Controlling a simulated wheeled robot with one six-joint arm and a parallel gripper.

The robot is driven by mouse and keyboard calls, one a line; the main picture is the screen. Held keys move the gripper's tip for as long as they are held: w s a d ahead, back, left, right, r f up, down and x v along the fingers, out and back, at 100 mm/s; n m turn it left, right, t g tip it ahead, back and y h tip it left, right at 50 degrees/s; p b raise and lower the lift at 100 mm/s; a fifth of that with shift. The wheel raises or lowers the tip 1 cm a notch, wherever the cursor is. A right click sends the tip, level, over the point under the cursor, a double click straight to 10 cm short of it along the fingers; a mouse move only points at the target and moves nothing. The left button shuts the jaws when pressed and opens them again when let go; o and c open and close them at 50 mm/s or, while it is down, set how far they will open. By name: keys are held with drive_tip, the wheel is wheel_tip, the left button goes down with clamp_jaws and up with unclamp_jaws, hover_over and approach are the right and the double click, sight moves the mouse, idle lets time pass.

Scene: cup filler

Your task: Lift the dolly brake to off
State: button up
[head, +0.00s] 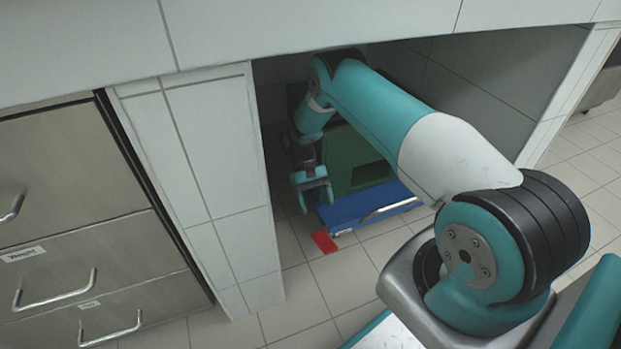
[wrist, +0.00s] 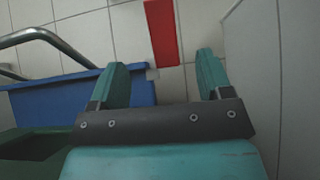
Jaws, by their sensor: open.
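A blue dolly (head: 372,204) stands on the floor inside the recess under the counter, also at the left in the wrist view (wrist: 60,98). A flat red bar (head: 324,241), apparently the brake pedal, lies low at its front left corner. In the wrist view the red bar (wrist: 162,30) extends away from a small grey piece (wrist: 152,74) at the dolly's corner. My gripper (head: 317,205) is open and empty, beside the dolly's left end. In the wrist view the red bar lies beyond and between the fingertips (wrist: 163,60), apparently apart from them.
A green crate (head: 345,150) sits on the dolly. A metal handle (head: 390,208) runs along the dolly's front. A tiled pillar (head: 215,165) stands left of the recess, beside steel drawers (head: 75,190). The counter edge (head: 300,30) hangs above my arm. Tiled floor in front is clear.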

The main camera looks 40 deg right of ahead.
drive_tip(key=v, duration=0.6)
drive_tip(key=shift+p, duration=0.35)
